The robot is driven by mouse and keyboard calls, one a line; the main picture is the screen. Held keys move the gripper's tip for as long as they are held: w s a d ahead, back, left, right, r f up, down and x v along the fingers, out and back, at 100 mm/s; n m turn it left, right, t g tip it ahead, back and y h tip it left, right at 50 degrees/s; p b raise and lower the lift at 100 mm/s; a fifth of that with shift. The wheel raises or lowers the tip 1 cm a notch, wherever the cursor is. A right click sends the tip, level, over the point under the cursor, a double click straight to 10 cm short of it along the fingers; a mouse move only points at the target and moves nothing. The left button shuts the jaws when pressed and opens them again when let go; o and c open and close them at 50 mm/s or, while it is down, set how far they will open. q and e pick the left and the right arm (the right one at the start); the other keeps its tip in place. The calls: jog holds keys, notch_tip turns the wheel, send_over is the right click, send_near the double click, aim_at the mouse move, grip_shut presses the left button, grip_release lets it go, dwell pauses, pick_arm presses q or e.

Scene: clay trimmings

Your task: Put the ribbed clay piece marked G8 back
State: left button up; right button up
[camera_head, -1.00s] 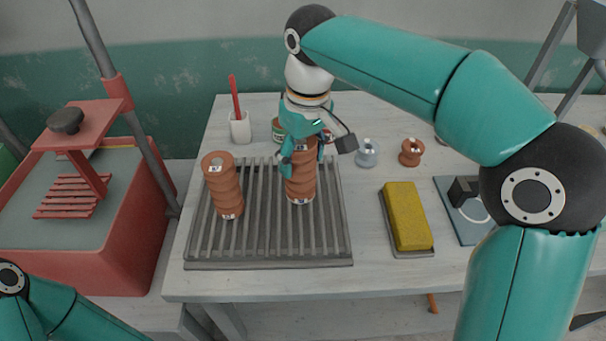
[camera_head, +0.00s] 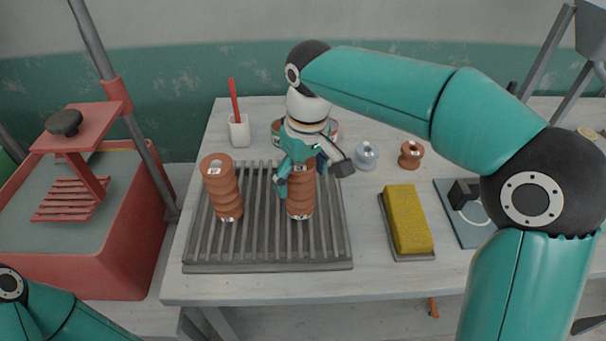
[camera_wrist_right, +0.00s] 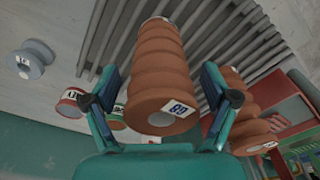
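The ribbed clay piece marked G8 (camera_head: 300,200) is a brown ribbed cylinder, upright at the right part of the grey slatted rack (camera_head: 265,267). Its G8 label shows on the near end in the right wrist view (camera_wrist_right: 158,75). My right gripper (camera_head: 300,178) is around its upper part, one finger on each side. In the wrist view the fingers (camera_wrist_right: 160,85) stand apart from the piece with a gap on both sides. The lower end seems to rest on the slats. Only part of my left arm shows at the lower left; its gripper is out of view.
A second ribbed piece (camera_head: 223,190) stands on the rack to the left. Behind are a white cup (camera_head: 239,132) and tins partly hidden by my gripper. A grey spool (camera_head: 366,157), a brown spool (camera_head: 410,155) and a yellow sponge (camera_head: 407,220) lie to the right. A red press (camera_head: 95,240) stands left.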

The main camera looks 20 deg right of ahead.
jog(key=r, duration=0.4)
jog(key=r+p, duration=0.1)
jog(key=r, duration=0.3)
jog(key=r+p, duration=0.1)
jog(key=r, duration=0.3)
jog(key=shift+s+d+r, duration=0.1)
jog(key=shift+s+d, duration=0.15)
jog(key=shift+s, duration=0.15)
